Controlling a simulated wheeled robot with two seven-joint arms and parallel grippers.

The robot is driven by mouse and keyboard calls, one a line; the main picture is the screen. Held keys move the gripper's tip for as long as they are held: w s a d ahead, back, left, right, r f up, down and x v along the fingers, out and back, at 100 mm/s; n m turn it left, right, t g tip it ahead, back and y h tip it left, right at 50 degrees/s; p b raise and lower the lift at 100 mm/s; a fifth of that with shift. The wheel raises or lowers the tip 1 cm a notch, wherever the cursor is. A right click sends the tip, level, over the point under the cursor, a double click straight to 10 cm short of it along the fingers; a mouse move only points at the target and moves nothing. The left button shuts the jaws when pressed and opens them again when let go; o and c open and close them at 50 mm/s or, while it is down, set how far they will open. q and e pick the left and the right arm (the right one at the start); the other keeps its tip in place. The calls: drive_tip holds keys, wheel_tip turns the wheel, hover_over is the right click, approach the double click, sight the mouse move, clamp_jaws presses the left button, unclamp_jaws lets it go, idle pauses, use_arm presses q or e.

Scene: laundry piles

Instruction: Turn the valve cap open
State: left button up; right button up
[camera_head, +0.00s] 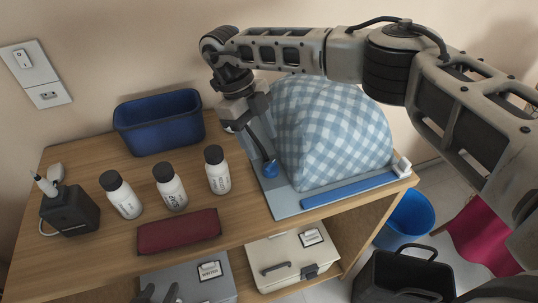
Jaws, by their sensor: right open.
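A blue valve cap (270,169) sits at the left front of a bulging bag with blue and white checked cloth (335,135). The bag rests on a grey-blue board on the wooden table. My right gripper (264,157) reaches down from above, with its open fingers right at the cap. Whether the fingers touch the cap is too small to tell.
A blue bar (350,189) lies along the board's front edge. Left of it stand several white bottles (218,170), a dark red pouch (178,232), a blue bin (160,123) and a black device (70,211). Lidded boxes (293,258) sit below; a blue bucket (405,220) stands at right.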

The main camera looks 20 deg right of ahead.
sight(270, 164)
drive_tip(key=p+x, duration=0.1)
drive_tip(key=x, duration=0.5)
drive_tip(key=shift+s+f, duration=0.1)
drive_tip(key=shift+f, duration=0.1)
drive_tip(key=c, duration=1)
